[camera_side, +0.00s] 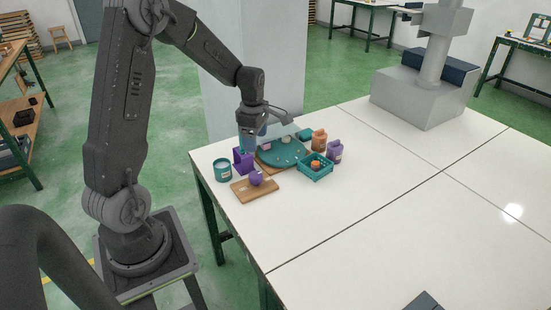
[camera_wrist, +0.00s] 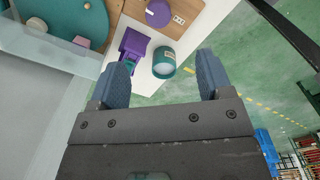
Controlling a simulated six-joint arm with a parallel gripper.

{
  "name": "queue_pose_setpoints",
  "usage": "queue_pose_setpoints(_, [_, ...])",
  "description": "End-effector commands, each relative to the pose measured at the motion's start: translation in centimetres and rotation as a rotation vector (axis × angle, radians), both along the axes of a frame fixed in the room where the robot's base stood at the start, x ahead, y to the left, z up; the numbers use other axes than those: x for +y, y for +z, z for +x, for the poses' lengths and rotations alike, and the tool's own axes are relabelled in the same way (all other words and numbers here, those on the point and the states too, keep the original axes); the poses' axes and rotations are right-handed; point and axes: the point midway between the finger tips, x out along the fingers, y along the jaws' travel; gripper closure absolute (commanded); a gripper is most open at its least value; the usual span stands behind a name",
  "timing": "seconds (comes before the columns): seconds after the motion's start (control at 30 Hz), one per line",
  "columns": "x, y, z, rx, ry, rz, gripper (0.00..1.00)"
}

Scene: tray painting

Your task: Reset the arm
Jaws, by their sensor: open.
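My gripper (camera_wrist: 161,82) is open, and nothing shows between its fingers in the wrist view. In the side view it hangs near the purple box-like holder (camera_side: 243,160) at the table's left end. A teal tray or palette (camera_side: 283,153) lies beside it, partly hidden by a pale panel. In the wrist view, the purple holder (camera_wrist: 132,45) and a teal cup with a pale inside (camera_wrist: 164,62) lie beyond the fingertips. A round purple thing (camera_side: 256,178) rests on a wooden board (camera_side: 262,188), which also shows in the wrist view.
A teal basket (camera_side: 317,172) holds an orange thing. An orange bottle (camera_side: 319,140) and a purple bottle (camera_side: 335,151) stand behind it. The teal cup (camera_side: 222,170) is near the table edge. The white table's middle (camera_side: 400,210) is clear; a grey machine stands at the back.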

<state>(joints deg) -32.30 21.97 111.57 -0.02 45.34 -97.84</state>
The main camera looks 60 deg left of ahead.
Motion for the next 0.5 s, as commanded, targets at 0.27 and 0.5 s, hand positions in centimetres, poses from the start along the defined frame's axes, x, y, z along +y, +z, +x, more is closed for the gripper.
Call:
queue_pose_setpoints(0.27, [-8.8,8.7,-2.3,-0.114,-0.693,0.115,0.27])
queue_pose_setpoints(0.5, [-16.1,13.7,-7.7,-0.192,-1.374,0.272,0.27])
